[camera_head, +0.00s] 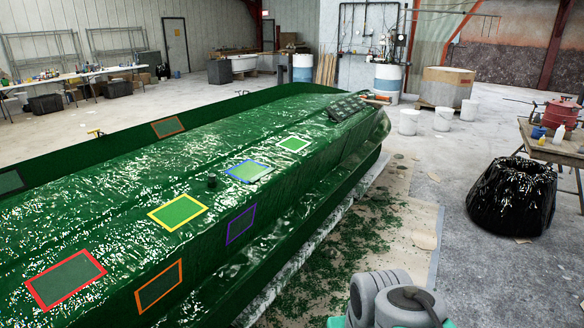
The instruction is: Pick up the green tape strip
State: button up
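The green hull mould (215,120) runs from the lower left to the middle of the view. Near its far end, a rectangle outlined in light green (293,144) lies on the glossy top surface. It is the only bright green outline I see, and I cannot tell whether it is the green tape strip. No separate loose strip of green tape can be made out. Grey rounded links of my arm show at the bottom right. My gripper is not in view.
Other outlined patches on the hull are blue (247,171), yellow (178,212), purple (240,225), red (66,278) and orange (159,285). Green scraps (345,245) litter the floor beside it. A black-wrapped bin (511,197) and a worktable (548,146) stand at right.

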aim_at(264, 173)
jog(key=z, duration=0.5)
jog(key=i, duration=3.6)
jog(key=u, duration=4.35)
